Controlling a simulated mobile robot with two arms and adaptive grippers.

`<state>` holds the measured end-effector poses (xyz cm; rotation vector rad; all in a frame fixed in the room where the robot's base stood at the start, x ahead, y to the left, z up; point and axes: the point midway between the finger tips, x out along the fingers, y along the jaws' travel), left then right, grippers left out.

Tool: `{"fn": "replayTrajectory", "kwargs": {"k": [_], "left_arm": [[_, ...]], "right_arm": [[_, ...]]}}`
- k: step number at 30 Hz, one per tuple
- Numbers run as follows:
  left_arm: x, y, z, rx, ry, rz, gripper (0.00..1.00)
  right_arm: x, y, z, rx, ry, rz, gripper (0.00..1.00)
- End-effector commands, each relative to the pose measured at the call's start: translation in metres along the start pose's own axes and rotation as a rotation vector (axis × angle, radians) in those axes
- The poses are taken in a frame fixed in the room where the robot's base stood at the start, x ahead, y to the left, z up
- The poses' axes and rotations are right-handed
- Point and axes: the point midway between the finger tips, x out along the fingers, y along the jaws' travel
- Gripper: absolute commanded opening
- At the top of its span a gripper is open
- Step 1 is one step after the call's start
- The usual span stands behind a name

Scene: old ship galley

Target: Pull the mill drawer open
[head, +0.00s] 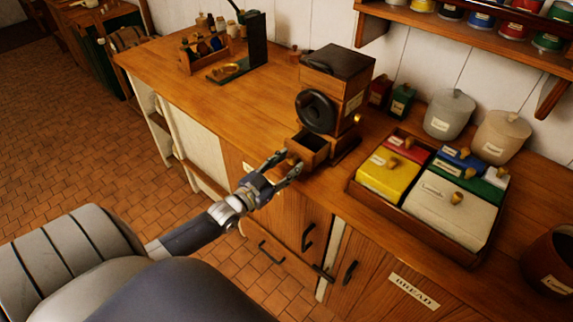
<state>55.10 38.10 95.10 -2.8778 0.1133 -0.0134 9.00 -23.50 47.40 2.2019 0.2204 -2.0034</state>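The wooden mill (335,72), with a dark top and a black round wheel on its front, stands on the counter. Its small drawer (311,145) juts out at the lower front, and its hollow inside shows from above. My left gripper (290,161) is at the drawer's front face, with its two fingers spread apart around the area of the drawer's knob. The fingers hide most of the knob, and I cannot tell whether they touch it. My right gripper is not in view.
A tray of coloured lidded boxes (353,187) stands right of the mill, with two pale canisters (449,114) behind it. Small red and green tins (401,100) stand beside the mill.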

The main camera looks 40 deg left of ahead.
Motion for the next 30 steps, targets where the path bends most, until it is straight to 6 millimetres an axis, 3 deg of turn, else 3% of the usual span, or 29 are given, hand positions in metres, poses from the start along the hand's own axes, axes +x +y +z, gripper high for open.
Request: {"fn": "replayTrajectory", "kwargs": {"k": [8,21,30], "left_arm": [[-0.012,0.001,0.002,-0.001,-0.003,0.001,0.41],[-0.090,0.000,0.001,0.000,-0.003,0.001,0.41],[-0.118,0.000,0.001,0.000,-0.001,0.000,0.41]], "right_arm": [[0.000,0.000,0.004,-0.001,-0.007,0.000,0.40],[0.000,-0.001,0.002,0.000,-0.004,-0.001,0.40],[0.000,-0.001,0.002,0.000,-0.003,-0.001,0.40]]}}
